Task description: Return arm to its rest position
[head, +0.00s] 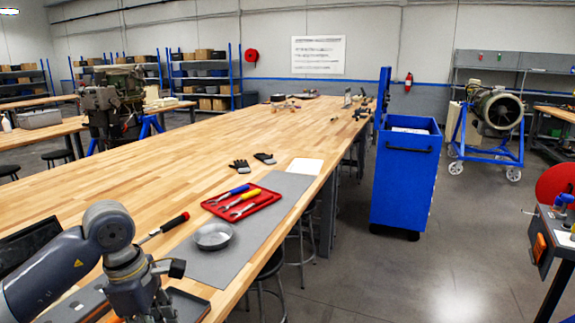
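My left arm comes in from the lower left, bends at a grey joint and points down over the near end of the workbench (225,125). My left gripper (143,300) is at the bottom edge of the head view. Its fingers are hidden or cut off, so I cannot tell if it is open or shut or holds anything. My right arm and gripper are out of view.
A screwdriver (172,222), metal bowl (212,237) and red tool tray (240,213) are near the arm. Gloves (240,166) lie farther back. A blue cart (405,180) stands right of the bench. Stools are under its right edge. The floor at right centre is clear.

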